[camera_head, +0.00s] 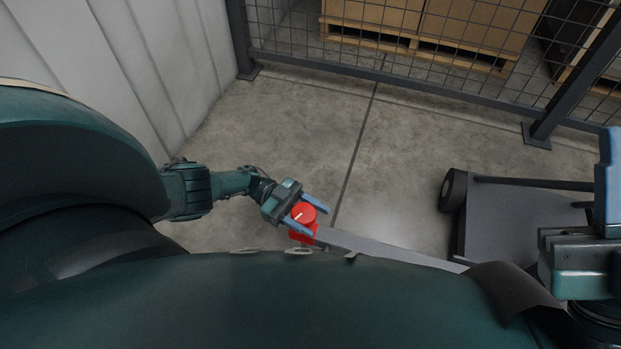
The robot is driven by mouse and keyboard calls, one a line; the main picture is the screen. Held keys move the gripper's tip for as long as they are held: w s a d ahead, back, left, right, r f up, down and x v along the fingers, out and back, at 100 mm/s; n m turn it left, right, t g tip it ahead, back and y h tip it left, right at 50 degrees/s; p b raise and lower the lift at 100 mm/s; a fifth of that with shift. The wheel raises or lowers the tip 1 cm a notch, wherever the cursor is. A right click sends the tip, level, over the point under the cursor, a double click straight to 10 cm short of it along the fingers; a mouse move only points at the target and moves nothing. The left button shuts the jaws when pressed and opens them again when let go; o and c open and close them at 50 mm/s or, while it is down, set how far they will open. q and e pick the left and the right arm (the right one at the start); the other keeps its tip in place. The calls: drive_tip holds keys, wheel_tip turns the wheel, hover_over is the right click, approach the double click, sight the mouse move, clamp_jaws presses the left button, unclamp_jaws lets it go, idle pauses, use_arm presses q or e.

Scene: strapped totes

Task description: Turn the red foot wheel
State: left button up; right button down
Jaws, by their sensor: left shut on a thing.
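The red foot wheel (303,211) is a small round red knob with a pale line on its top. It sits at the left end of a grey bar, with a red block below it. My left gripper (307,216) reaches in from the left with its two blue fingers on either side of the wheel, shut on it. The wheel's lower part is partly hidden by the fingers and by my own body in front. My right gripper (607,180) shows only partly at the right edge, and its opening cannot be made out.
The grey bar (390,251) runs right from the wheel and passes behind my body. A dark flat cart (520,215) with a black wheel stands at right. A mesh fence (400,65) with pallets and boxes behind it closes the back. A white panelled wall (130,60) stands at left. Concrete floor between is clear.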

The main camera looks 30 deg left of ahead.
use_arm(q)
drive_tip(key=shift+r+g, duration=0.1)
drive_tip(key=shift+g, duration=0.2)
idle(0.4)
drive_tip(key=o, duration=1)
drive_tip(key=shift+c, duration=0.2)
drive_tip(key=shift+s, duration=0.1)
